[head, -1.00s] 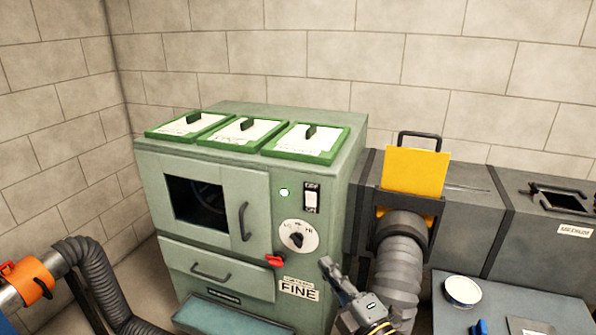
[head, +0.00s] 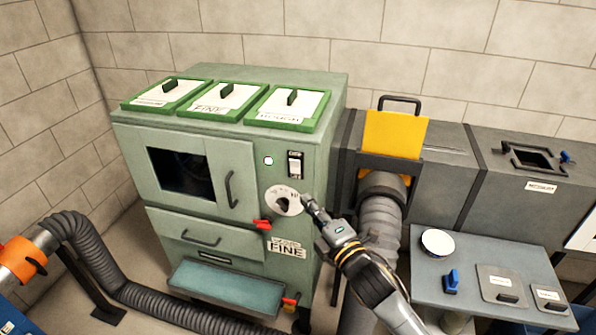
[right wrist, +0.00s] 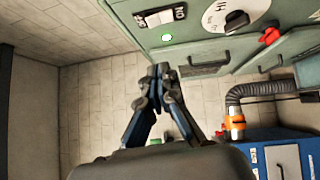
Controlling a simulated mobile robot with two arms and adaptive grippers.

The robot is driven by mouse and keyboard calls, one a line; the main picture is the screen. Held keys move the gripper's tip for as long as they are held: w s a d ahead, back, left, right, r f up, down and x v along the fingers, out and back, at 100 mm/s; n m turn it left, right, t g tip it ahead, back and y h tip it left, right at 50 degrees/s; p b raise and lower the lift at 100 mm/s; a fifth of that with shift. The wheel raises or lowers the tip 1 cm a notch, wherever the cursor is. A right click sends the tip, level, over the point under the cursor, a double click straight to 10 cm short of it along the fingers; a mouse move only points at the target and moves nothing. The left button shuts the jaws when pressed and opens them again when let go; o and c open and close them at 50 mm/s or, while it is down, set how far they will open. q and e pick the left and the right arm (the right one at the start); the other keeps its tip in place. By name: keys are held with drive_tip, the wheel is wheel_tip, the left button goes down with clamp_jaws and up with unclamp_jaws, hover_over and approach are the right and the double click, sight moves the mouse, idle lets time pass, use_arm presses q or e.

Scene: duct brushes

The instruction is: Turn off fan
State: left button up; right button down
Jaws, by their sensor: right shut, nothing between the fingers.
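The green cabinet (head: 218,158) stands against the wall. Its front has a small switch (head: 295,165), a round indicator light (head: 268,161) left of it, and a white dial (head: 284,200) below with a dark knob. In the right wrist view the switch (right wrist: 160,18) has an inverted label, the light (right wrist: 166,37) glows green and the dial (right wrist: 235,15) is at the top edge. My right gripper (head: 308,201) is shut and empty, in front of the cabinet just right of the dial and below the switch; contact cannot be told. My left gripper is out of view.
A red lever (head: 262,224) sits below the dial. A grey duct with a yellow gate plate (head: 394,135) and flexible hose is at the right. A grey table (head: 470,290) with small items stands front right. Another hose (head: 88,240) runs at the left.

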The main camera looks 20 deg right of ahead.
drive_tip(key=p, duration=0.2)
approach(291, 163)
drive_tip(key=w+a, duration=0.3)
drive_tip(key=a, duration=0.1)
drive_tip(key=shift+w+d+r, duration=0.15)
drive_tip(key=shift+w+d, duration=1.2)
drive_tip(key=shift+w, duration=0.1)
drive_tip(key=shift+p, duration=0.35)
drive_tip(key=shift+w+d+r+g+p, duration=0.1)
drive_tip(key=shift+w+r+g+p, duration=0.2)
drive_tip(key=shift+p, duration=0.6)
drive_tip(key=shift+s+f+b, duration=0.15)
drive_tip(key=shift+b, duration=0.15)
